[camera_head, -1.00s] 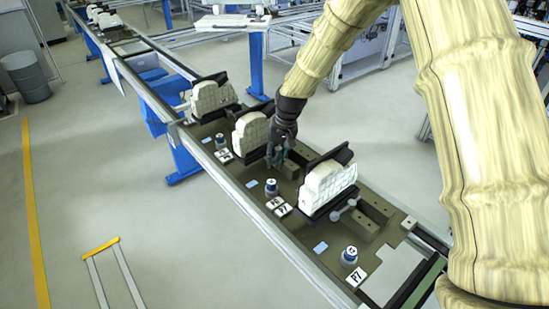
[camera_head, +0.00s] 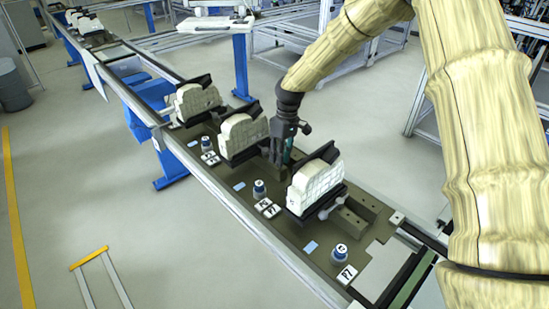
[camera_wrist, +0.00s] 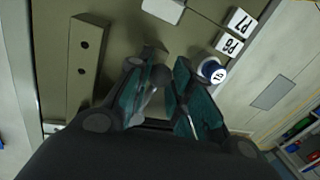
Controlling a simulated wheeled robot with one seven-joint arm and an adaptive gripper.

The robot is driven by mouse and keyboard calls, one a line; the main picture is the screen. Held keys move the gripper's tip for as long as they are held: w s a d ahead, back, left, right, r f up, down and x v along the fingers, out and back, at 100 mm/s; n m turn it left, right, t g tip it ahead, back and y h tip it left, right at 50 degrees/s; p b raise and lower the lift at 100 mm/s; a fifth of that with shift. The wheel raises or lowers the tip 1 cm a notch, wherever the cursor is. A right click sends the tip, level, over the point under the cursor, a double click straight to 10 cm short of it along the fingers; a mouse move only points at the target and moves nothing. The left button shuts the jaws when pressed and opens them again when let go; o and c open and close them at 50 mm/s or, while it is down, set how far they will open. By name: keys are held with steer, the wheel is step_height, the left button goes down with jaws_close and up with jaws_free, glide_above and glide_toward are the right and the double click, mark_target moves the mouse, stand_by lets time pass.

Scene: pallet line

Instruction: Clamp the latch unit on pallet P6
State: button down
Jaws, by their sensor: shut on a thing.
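The middle white block (camera_head: 243,138) stands in a black bracket on the pallet, above a pair of tags; I take it to be the P6 unit. In the wrist view, my gripper (camera_wrist: 160,88) is shut on a dark rounded knob with a pale metal rod, which looks like a clamp lever (camera_wrist: 158,76). The fingers partly hide it, so its exact position is unclear.
The nearer white block (camera_head: 315,185) stands close to my gripper. A farther block (camera_head: 197,100) is up the line. A drilled bar (camera_wrist: 84,60) is at left.

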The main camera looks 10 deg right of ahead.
steer(key=shift+w+d+n, duration=0.1)
steer(key=shift+d+n, duration=0.1)
steer(key=shift+n, duration=0.3)
steer(key=c, duration=1.3)
jaws_free()
steer(key=shift+o, duration=0.2)
step_height(320, 180, up, 12)
steer(key=w+d, duration=0.1)
steer(key=d, duration=0.1)
steer(key=shift+w, duration=0.3)
steer(key=shift+f, duration=0.1)
